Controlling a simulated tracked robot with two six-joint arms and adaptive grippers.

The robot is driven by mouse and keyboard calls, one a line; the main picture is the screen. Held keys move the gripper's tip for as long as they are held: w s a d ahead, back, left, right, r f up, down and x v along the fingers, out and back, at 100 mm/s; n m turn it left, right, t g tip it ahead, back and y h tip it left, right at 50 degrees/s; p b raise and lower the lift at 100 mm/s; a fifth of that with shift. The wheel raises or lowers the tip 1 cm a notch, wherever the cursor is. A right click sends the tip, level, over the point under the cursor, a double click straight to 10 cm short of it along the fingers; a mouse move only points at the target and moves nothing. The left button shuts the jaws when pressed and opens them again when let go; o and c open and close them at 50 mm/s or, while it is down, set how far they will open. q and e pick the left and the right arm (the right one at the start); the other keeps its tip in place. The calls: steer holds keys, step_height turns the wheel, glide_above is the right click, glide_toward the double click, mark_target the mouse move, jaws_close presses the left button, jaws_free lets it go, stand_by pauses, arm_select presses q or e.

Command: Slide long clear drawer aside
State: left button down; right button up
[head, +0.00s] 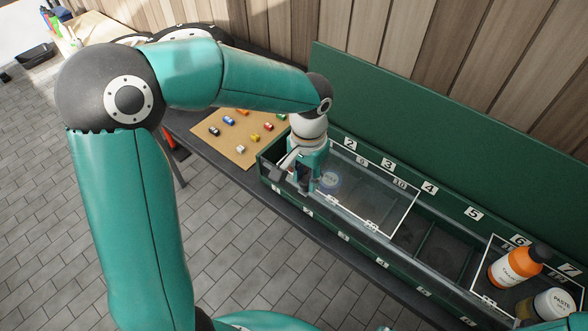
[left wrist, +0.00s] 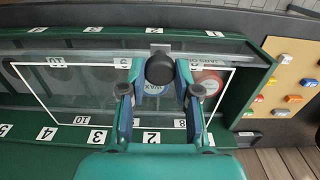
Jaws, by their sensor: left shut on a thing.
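The long clear drawer (head: 375,185) is a see-through panel with a white outline, over the left part of a green numbered trough. It also shows in the left wrist view (left wrist: 95,95), with labels 8, 9 and 10 along its edges. My left gripper (head: 303,186) is over its left part, pointing down. In the left wrist view my left gripper (left wrist: 160,92) has its fingers on either side of a dark round knob (left wrist: 159,68) and is shut on it. The fingers partly hide a blue-labelled round item below the panel. My right gripper is not in view.
A second white-outlined clear panel (head: 484,292) is at the trough's right end, with an orange bottle (head: 515,266) and a paste jar (head: 553,304) there. A red-topped round item (left wrist: 208,82) shows under the long panel. A board (head: 238,155) with small coloured blocks lies left of the trough.

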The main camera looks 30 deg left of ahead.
arm_select(q)
steer(key=s+d+b, duration=0.1)
steer(key=d, duration=1.6)
steer(key=shift+s+d, duration=0.2)
steer(key=shift+d, duration=0.2)
steer(key=c, duration=0.8)
jaws_free()
steer(key=shift+d, duration=0.15)
steer(key=shift+r, duration=0.1)
step_height(320, 180, up, 12)
steer(key=shift+f+b, duration=0.1)
steer(key=shift+b, duration=0.2)
